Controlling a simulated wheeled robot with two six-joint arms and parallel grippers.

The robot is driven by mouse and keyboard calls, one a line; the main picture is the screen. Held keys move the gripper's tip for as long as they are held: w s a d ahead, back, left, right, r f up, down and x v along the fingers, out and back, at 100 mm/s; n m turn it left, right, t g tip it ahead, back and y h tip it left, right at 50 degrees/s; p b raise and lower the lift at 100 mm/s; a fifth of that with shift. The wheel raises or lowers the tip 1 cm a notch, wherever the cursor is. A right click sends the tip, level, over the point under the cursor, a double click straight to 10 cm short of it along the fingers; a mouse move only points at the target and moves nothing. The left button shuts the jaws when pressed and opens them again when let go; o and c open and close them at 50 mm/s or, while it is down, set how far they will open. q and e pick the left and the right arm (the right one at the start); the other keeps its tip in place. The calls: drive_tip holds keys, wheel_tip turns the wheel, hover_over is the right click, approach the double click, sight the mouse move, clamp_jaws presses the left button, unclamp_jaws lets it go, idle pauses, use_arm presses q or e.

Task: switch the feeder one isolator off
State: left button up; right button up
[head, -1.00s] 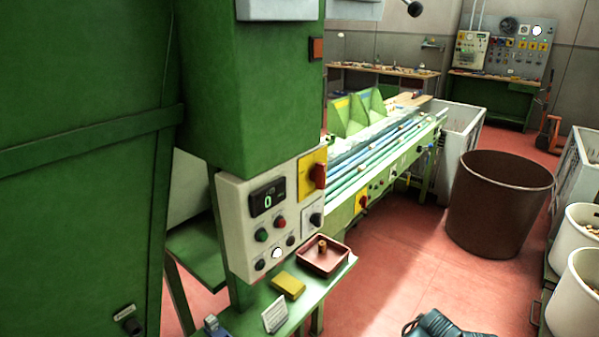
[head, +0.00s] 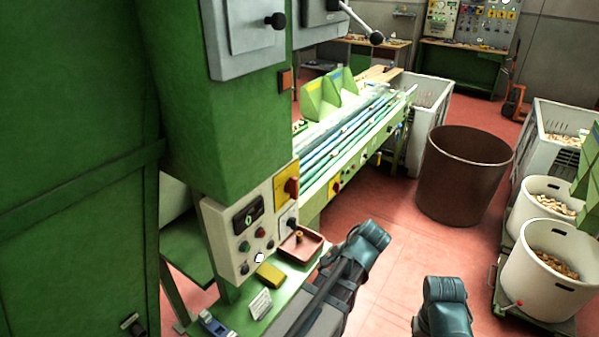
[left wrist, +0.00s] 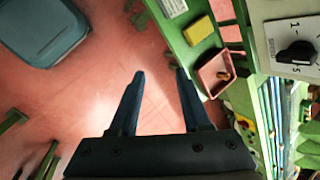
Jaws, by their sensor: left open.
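A red rotary handle on a yellow plate (head: 287,186) is on the upper right of the cream control panel (head: 226,232), on the green machine. A second red handle on a yellow plate (head: 336,187) is on the side of the green conveyor. I cannot read which one is feeder one. In the left wrist view my left gripper (left wrist: 159,74) is open and empty, pointing over the red floor beside the green shelf. A black selector knob (left wrist: 297,52) on a white plate shows at its right. The isolator handles are not clear in that view. My right gripper is not visible.
Below the panel, a green shelf holds a red tray (head: 301,232) with a cork, a yellow block (head: 270,275) and a white card (head: 260,304). A brown bin (head: 464,175) and white tubs of corks (head: 553,258) stand right. Red floor between is clear.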

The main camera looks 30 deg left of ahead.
use_arm(q)
wheel_tip(320, 180, up, 4)
drive_tip(key=w+a+m+y, duration=0.2)
drive_tip(key=w+m+y, duration=0.1)
drive_tip(key=m, duration=0.1)
drive_tip(key=m+t+y, duration=0.1)
drive_tip(key=m+y, duration=0.8)
drive_tip(key=y, duration=0.1)
approach(297, 184)
drive_tip(key=a, duration=0.9)
drive_tip(key=shift+w+a, duration=0.1)
drive_tip(key=shift+w, duration=0.3)
clamp_jaws()
